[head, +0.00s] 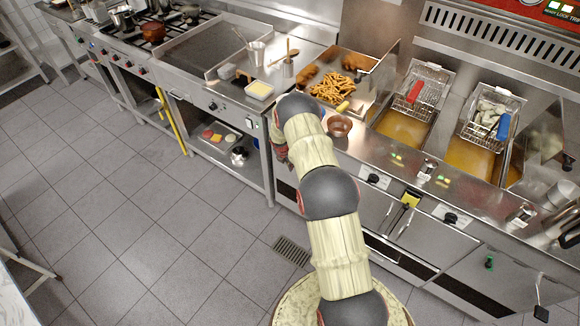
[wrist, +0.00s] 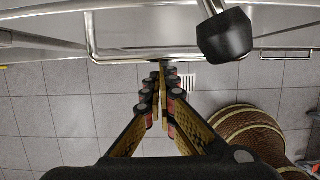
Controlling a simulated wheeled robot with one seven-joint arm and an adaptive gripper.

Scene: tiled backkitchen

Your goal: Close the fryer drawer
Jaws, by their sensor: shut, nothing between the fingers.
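The fryer unit (head: 405,225) stands at the right in the head view, with steel front panels below its oil wells. Which panel is the drawer, and how far it stands out, I cannot tell. My arm reaches to the fryer's left end; my gripper is mostly hidden behind it there. In the wrist view my gripper (wrist: 160,78) is shut and empty, pointing at a steel bar (wrist: 135,56) that looks like a handle. The fingertips are close to the bar; contact is unclear. A black knob (wrist: 225,38) hangs just right of the fingertips.
Fryer baskets with a red handle (head: 415,91) and a blue handle (head: 503,127) rest over the oil. The tiled floor (head: 130,220) at left is clear.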

